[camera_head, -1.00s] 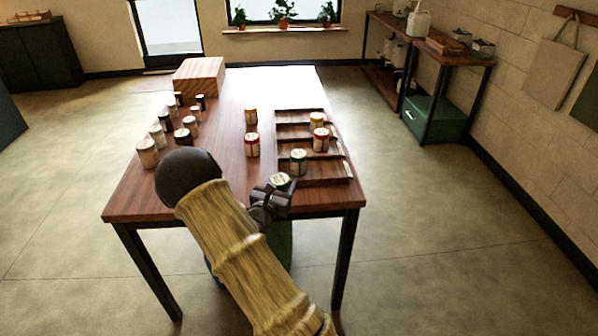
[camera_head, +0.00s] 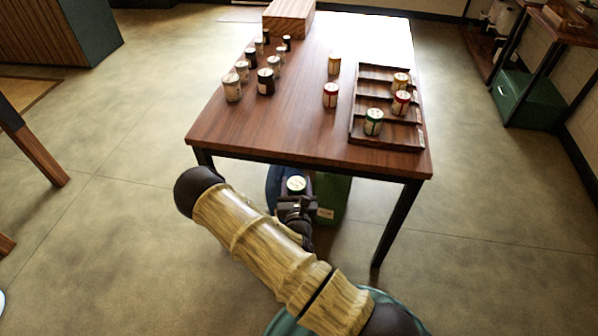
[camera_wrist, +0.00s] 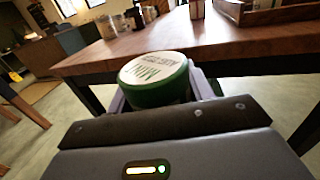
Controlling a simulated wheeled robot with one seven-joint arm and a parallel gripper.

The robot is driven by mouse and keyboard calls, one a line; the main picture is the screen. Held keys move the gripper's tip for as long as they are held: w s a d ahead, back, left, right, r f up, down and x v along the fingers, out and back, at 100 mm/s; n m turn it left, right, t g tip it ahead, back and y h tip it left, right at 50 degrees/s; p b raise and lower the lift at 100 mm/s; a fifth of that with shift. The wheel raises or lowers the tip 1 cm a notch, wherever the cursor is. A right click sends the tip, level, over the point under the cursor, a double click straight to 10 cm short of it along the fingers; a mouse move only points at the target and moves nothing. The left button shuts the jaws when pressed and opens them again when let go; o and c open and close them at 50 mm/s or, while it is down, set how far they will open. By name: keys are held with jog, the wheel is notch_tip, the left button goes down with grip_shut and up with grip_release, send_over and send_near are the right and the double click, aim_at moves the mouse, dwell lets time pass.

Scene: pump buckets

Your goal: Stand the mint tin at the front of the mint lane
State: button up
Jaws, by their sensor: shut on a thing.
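The mint tin (camera_head: 296,184) has a white lid and a green side. My gripper (camera_head: 297,203) is shut on it and holds it off the table, in front of the table's near edge. In the wrist view the lid of the mint tin (camera_wrist: 155,68) faces up, slightly tilted, and reads MINT. The wooden lane tray (camera_head: 354,130) lies at the right of the table. A green-banded tin (camera_head: 373,122) stands in its nearest lane, toward the left end. I cannot read that tin's label from here.
A red tin (camera_head: 401,103) and a yellow tin (camera_head: 400,82) stand in other tray lanes. Another red tin (camera_head: 331,95) and yellow tin (camera_head: 334,65) stand left of the tray. Several jars and a wooden box (camera_head: 289,17) are farther left. The table's front middle is clear.

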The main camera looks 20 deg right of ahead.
aim_at(300, 192)
jog(key=s+n+y+p, duration=0.1)
jog(key=p, duration=0.2)
jog(key=s+r+y+p, duration=0.1)
jog(key=s+p, duration=0.1)
jog(key=p, duration=0.2)
jog(key=shift+s+d+r+n+y, duration=0.15)
jog(key=shift+s+n+y, duration=0.1)
jog(key=shift+n+y, duration=0.15)
jog(key=shift+s+d+f+n+y+p, duration=0.1)
jog(key=shift+s+f+n+y+p, duration=0.2)
jog(key=shift+s+y+p, duration=0.4)
